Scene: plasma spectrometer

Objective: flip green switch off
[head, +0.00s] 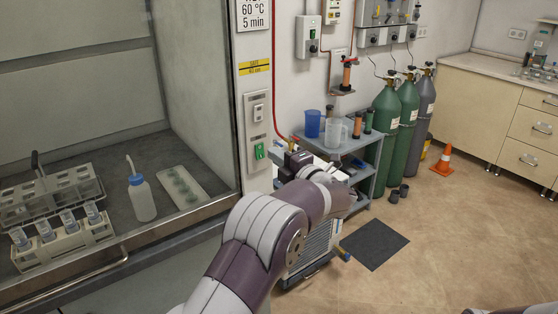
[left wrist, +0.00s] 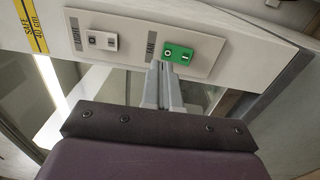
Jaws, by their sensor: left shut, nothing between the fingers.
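The green switch (head: 260,151) sits low on the white panel of the fume hood's right post, beneath a white switch (head: 258,112). In the left wrist view the green rocker (left wrist: 179,54) carries a round mark on its left part and a bar mark on its right part, beside a label that seems to read FAN. I cannot tell which side is pressed in. My left gripper (head: 279,149) is just right of the switch in the head view. Its shut, empty fingertips (left wrist: 159,65) are at the rocker's lower left edge; contact is unclear. My right gripper is not in view.
The white switch (left wrist: 102,40), labelled LIGHT, is on the same panel. The hood holds a wash bottle (head: 142,197) and racks. A grey cart (head: 357,146) with jugs and several gas cylinders (head: 409,105) stand to the right. The floor at right is mostly clear.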

